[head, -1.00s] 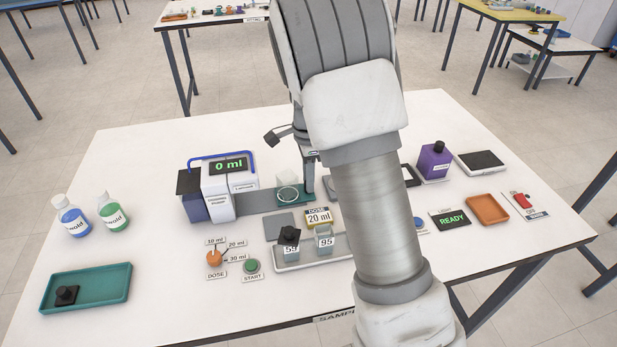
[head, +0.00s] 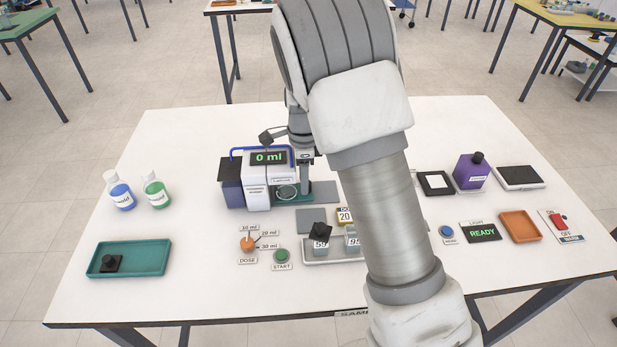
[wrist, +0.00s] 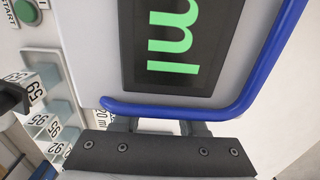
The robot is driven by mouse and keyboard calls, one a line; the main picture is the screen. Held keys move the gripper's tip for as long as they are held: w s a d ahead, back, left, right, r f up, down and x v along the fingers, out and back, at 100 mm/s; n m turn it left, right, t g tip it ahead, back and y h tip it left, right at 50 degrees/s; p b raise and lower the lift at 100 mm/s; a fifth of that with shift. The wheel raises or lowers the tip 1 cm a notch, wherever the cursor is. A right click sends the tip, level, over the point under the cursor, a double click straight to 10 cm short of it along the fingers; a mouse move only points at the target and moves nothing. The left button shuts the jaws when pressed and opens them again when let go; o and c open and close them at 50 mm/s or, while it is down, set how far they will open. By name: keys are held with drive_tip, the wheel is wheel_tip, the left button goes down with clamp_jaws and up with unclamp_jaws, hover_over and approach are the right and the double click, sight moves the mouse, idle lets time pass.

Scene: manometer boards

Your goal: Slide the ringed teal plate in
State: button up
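The ringed teal plate (head: 317,195) lies on the grey track at the right side of the white dosing machine (head: 257,188). Its pale ring (head: 287,194) is close against the machine's front right, below the "0 ml" display. A grey upright post (head: 305,178) rises from the plate area. My gripper (head: 303,160) is over the top of this post; the arm hides part of it. In the wrist view, the two fingers (wrist: 158,127) stand apart at the bottom, and the display and blue bar fill the top. The finger tips and their contact with the post are hidden.
A rack (head: 310,255) with numbered vials stands in front, partly behind my arm. The orange dose knob (head: 247,244) and green start button (head: 282,256) are front left. A teal tray (head: 152,262) and two bottles (head: 121,196) stand left. A purple bottle (head: 472,172) stands right.

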drive_tip(key=shift+o, duration=0.8)
drive_tip(key=shift+d, duration=0.15)
wheel_tip(320, 180, up, 17)
drive_tip(key=p, duration=0.2)
drive_tip(key=shift+r, duration=0.2)
drive_tip(key=s+d+r+n+t+y, duration=0.1)
drive_tip(key=s+d+r+n, duration=0.25)
drive_tip(key=s, duration=0.35)
drive_tip(key=s+d+r+n+t, duration=0.2)
drive_tip(key=s+d+r+n, duration=0.1)
drive_tip(key=s+r+n, duration=0.25)
drive_tip(key=s+d+f+n+t+h, duration=0.1)
drive_tip(key=s+d+n+t, duration=0.1)
drive_tip(key=s+n, duration=0.7)
drive_tip(key=shift+s+d+f+t+p, duration=0.15)
drive_tip(key=shift+s+d+t+p, duration=0.35)
drive_tip(key=shift+s, duration=2.3)
